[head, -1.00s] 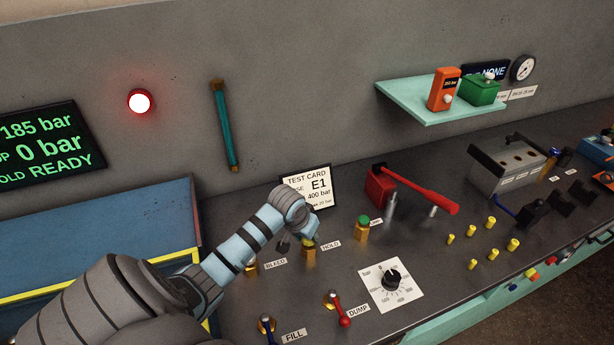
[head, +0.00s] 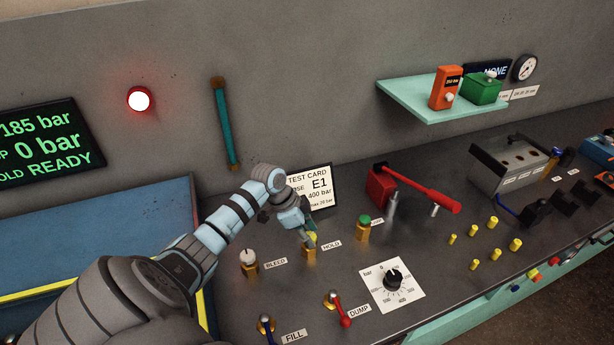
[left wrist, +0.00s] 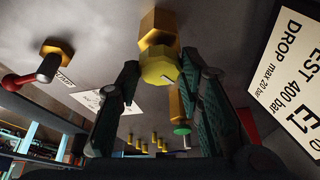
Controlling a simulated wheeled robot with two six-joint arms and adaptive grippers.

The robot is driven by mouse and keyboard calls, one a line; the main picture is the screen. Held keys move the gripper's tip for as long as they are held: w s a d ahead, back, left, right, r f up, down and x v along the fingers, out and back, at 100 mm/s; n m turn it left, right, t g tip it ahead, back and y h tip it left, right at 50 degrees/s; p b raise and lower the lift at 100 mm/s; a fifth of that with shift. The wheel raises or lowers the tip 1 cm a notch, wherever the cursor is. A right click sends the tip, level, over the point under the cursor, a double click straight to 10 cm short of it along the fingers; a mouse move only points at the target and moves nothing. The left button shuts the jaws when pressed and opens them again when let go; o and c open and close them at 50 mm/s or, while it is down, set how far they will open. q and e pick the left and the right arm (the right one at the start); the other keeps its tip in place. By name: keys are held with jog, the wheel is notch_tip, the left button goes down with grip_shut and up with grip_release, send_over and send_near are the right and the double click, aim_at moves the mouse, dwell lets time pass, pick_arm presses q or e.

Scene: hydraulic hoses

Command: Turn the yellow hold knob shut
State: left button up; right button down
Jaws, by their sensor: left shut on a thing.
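The yellow hold knob (head: 312,237) sits on its brass valve body (head: 309,252) beside the HOLD label (head: 331,244). In the left wrist view the yellow knob (left wrist: 158,68) is between the two fingers, with its brass body (left wrist: 160,25) beyond. My left gripper (head: 307,234) comes down on the knob from the upper left and is shut on it; fingers partly hide it in the head view. A small light mark shows on the knob's face in the wrist view. My right gripper is not in view.
The bleed knob (head: 248,256) stands close at left, and the green-topped valve (head: 363,226) at right. The test card (head: 309,188) stands just behind my gripper. The red dump lever (head: 341,312) and dial (head: 393,278) are in front. The display (head: 45,150) reads 185 bar, 0 bar, HOLD READY.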

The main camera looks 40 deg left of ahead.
pick_arm(q)
jog(key=m+g+h+b, duration=0.1)
jog(key=m+b, duration=0.1)
jog(key=m, duration=0.2)
jog(key=shift+w+a+f+b, duration=0.1)
jog(key=shift+w+b, duration=0.05)
jog(key=shift+b, duration=0.15)
jog(key=shift+m+g+b, duration=0.5)
jog(key=shift+m+b, duration=0.1)
jog(key=shift+m, duration=0.4)
jog(key=o, duration=1.2)
jog(key=shift+w, duration=0.1)
jog(key=shift+c, duration=0.2)
jog(key=v, duration=1.2)
jog(key=shift+a, duration=0.15)
jog(key=shift+a, duration=0.1)
